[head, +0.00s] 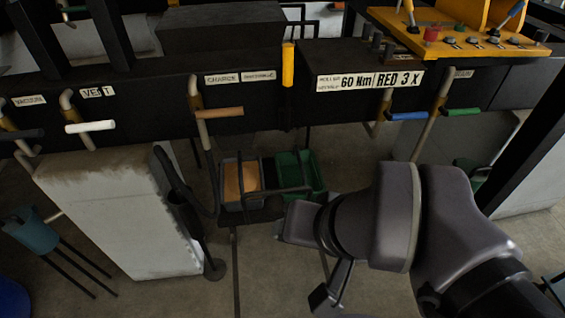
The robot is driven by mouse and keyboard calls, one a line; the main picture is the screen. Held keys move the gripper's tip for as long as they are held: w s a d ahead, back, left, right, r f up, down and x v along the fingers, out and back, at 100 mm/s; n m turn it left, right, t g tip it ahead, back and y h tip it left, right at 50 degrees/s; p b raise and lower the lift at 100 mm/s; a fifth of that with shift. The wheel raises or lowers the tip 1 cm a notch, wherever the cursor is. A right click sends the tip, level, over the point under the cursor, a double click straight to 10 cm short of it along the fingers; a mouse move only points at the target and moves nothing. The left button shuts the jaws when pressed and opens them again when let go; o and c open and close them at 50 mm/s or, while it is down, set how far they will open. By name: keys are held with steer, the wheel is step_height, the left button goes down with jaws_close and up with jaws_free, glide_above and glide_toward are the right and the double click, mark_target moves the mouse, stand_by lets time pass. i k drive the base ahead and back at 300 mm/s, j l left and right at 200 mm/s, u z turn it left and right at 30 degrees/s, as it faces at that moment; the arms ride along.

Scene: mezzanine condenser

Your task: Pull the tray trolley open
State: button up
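The tray trolley (264,212) stands low under the dark bench, near the middle of the head view. It has a dark frame with a thin dark bar across its front. On it sit a grey tray (229,196) with a tan content and a green tray (314,182) to its right. My grey arm comes in from the lower right. My gripper (312,262) is at the arm's left end, in front of and right of the trolley in the picture. The arm hides part of the trolley's right side. Whether the fingers are apart or closed is unclear.
A pale concrete block (120,215) stands left of the trolley, with a dark post (206,235) beside it. Pipes with coloured levers, including an orange one (219,113), hang from the bench front. Floor before the trolley looks clear.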

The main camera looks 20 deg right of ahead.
mark_target(272, 211)
steer(key=i+z, duration=0.2)
steer(key=z, duration=0.2)
steer(key=i+j+z, duration=0.15)
steer(key=z, duration=0.25)
steer(key=i+j+z, duration=0.15)
steer(key=z, duration=0.3)
